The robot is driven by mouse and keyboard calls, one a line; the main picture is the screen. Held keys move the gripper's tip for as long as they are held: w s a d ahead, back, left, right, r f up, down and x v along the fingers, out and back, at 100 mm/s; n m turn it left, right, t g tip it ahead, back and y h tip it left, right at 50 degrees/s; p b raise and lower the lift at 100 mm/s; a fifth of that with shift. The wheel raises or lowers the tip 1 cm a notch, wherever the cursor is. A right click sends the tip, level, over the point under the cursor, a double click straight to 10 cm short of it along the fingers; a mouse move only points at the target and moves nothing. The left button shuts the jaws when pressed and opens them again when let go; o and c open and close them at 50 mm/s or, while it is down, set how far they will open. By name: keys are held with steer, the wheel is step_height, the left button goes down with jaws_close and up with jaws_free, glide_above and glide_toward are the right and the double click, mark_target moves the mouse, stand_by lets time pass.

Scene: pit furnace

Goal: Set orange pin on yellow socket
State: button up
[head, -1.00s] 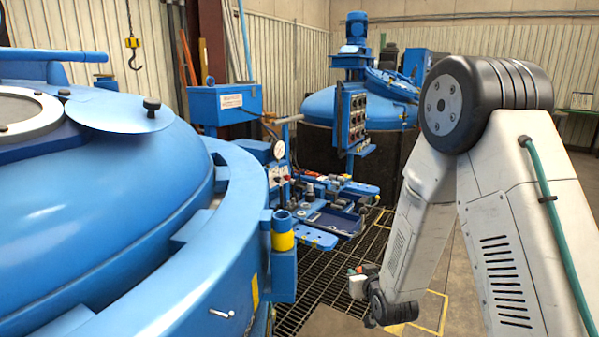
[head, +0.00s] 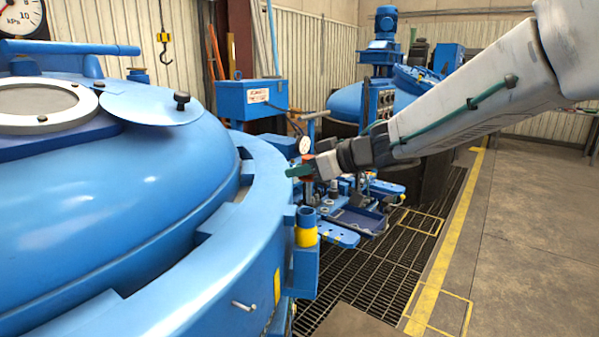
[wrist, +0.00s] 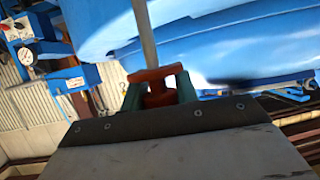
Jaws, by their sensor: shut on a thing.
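The orange pin (wrist: 158,80) has an orange-red cross handle and a grey metal rod (wrist: 146,32) that points away from my gripper in the wrist view. My gripper (wrist: 158,95) is shut on the handle, with a green finger on each side. In the head view my gripper (head: 304,171) is beside the vessel rim, above the socket, with a bit of the orange handle showing; the rod cannot be made out there. The yellow socket (head: 306,238) is a yellow-banded cylinder with a blue, open-looking top, on a blue bracket at the rim. The pin is apart from it.
The large blue vessel (head: 120,210) fills the left. A blue tool shelf (head: 360,218) and a gauge panel (head: 304,146) stand close behind my gripper. A short metal peg (head: 246,309) sticks out of the rim. The floor at right is clear.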

mark_target(299, 208)
steer(key=shift+s+a+f+n, duration=0.2)
steer(key=shift+s+a+n, duration=0.15)
steer(key=shift+s, duration=0.25)
steer(key=shift+f, duration=2.85)
steer(key=shift+f+y, duration=0.3)
steer(key=shift+f, duration=0.25)
steer(key=o, duration=0.8)
steer(key=shift+d, duration=0.1)
steer(key=v, duration=1.1)
steer(key=shift+w+r, duration=0.1)
